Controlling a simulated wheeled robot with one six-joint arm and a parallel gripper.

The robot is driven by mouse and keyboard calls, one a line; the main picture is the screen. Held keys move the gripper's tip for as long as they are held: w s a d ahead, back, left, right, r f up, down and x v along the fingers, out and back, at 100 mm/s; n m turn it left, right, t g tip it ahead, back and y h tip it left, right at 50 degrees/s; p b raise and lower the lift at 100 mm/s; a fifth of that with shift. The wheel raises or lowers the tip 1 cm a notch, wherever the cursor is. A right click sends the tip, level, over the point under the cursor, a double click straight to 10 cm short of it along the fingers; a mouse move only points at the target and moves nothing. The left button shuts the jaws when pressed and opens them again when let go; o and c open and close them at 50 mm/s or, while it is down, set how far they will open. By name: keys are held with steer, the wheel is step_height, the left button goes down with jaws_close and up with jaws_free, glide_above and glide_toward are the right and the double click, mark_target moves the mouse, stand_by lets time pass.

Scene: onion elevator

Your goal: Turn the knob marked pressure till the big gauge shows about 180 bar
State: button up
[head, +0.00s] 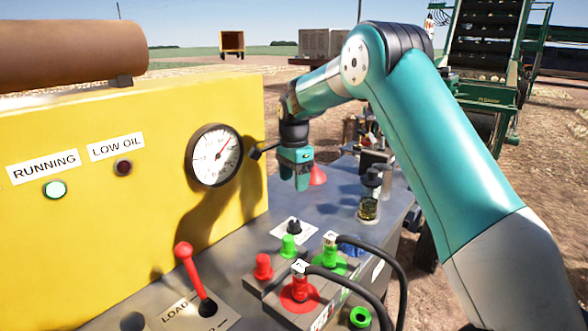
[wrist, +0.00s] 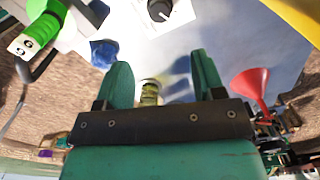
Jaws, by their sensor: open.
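The big round gauge (head: 214,155) is on the yellow panel, its needle pointing to the upper right; its numbers are too small to read. A black knob (head: 293,227) on a white plate sits on the grey deck; its label cannot be read. In the wrist view the knob (wrist: 159,10) is at the top edge, beyond the fingertips. My gripper (head: 299,183) is open above the deck and apart from the knob, slightly farther back. In the wrist view my gripper (wrist: 161,62) shows two spread green fingers with nothing held between them.
Red and green hose couplings (head: 300,290) with black hoses stand in front of the knob. A red lever (head: 186,262) is at the left.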

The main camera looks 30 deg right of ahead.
steer(key=shift+r, duration=1.65)
steer(key=s+a+r+n+y, duration=0.1)
steer(key=s+a+r+n, duration=0.2)
steer(key=s+a+n, duration=0.5)
steer(key=s+a+r+n+y, duration=0.1)
steer(key=s+a+r+n, duration=0.4)
steer(key=s, duration=0.4)
steer(key=s+a+f+n, duration=0.1)
steer(key=s+a+n, duration=0.1)
steer(key=s, duration=0.5)
steer(key=s+a+f+n+y, duration=0.1)
steer(key=s+a+n, duration=0.1)
steer(key=s+n, duration=0.3)
steer(key=s+a+n+y+p, duration=0.1)
steer(key=s+a+n, duration=0.2)
steer(key=s, duration=0.5)
steer(key=shift+s+f+n, duration=0.3)
steer(key=shift+f+n, duration=0.1)
steer(key=shift+n, duration=0.2)
